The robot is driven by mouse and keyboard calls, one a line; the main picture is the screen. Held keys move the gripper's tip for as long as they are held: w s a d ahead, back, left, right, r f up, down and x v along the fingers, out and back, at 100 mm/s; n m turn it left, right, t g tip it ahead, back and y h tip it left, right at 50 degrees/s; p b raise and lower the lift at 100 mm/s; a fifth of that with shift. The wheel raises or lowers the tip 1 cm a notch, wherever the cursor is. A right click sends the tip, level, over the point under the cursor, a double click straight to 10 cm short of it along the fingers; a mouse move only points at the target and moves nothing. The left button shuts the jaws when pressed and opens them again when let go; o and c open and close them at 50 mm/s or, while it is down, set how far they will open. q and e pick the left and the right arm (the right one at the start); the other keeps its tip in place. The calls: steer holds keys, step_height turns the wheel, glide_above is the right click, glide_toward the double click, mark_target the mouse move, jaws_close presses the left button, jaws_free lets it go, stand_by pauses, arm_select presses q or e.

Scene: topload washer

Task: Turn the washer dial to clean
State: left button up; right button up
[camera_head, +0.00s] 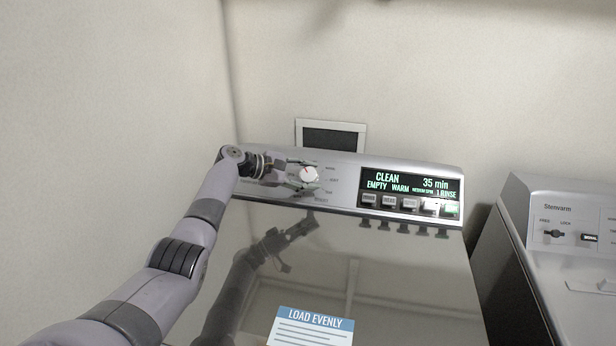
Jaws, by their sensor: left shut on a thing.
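The washer's control panel (345,176) runs along the back of the machine. The round white dial (309,175) sits on its left half, with a small red mark near its upper left and printed labels beside it. The display (411,186) reads CLEAN, EMPTY, WARM and 35 min. My left gripper (306,176) reaches in from the left and is shut on the dial, one finger above it and one below. Part of the panel left of the dial is hidden behind the gripper. My right gripper is not in view.
The washer's glossy lid (400,285) is closed below the panel and reflects my arm. A LOAD EVENLY label (312,327) lies on it. A row of buttons (409,205) is under the display. A second machine (565,235) stands at the right, across a narrow gap. A wall is close at left.

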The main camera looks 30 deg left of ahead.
arm_select(q)
steer(key=o, duration=1.2)
steer(key=shift+d, duration=0.1)
steer(key=shift+c, duration=0.2)
steer(key=v, duration=1.2)
